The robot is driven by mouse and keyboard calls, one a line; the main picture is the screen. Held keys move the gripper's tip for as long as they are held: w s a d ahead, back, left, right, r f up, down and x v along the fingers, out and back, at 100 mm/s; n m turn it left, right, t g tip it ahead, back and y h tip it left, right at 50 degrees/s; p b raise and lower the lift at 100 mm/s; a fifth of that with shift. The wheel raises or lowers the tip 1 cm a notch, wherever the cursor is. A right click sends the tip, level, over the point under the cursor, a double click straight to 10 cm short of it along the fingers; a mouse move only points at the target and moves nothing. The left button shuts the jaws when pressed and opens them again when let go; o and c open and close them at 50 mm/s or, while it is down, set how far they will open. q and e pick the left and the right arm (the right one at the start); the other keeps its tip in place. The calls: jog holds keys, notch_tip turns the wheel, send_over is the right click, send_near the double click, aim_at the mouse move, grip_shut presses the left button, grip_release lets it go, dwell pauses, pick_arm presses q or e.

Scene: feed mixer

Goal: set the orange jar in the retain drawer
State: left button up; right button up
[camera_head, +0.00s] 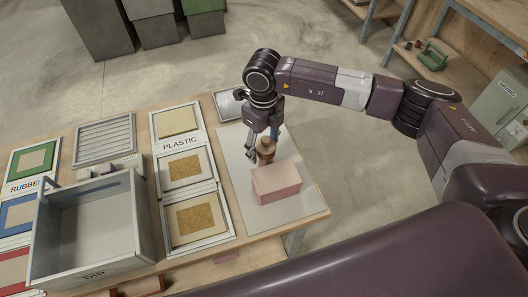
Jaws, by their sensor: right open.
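A small brownish-orange jar (266,150) stands on the light grey mat (294,214) at the right part of the table, just behind a pink block. My right gripper (262,146) points down at the jar, with one finger at its left and the other behind its right side. It is open; I cannot tell whether a finger touches the jar. A grey open-topped drawer or bin (92,230) sits at the left front, looks empty and carries a label that seems to read "DIP". No label reading retain is legible. My left gripper is out of view.
The pink block (277,183) is close in front of the jar. Framed sample panels (183,168), some under a "PLASTIC" label, lie between bin and mat. A slatted grey panel (104,140) lies behind the bin. The mat's front is clear.

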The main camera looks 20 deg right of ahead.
jog(key=f+p, duration=0.1)
jog(key=f, duration=0.1)
jog(key=f+p, duration=0.1)
jog(key=f, duration=0.1)
jog(key=shift+s+f, duration=0.2)
jog(key=shift+f, duration=0.25)
jog(key=c, duration=1.2)
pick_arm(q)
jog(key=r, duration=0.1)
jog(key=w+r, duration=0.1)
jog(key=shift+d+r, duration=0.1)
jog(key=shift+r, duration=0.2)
pick_arm(e)
jog(key=shift+w, duration=0.1)
jog(key=shift+c, duration=0.9)
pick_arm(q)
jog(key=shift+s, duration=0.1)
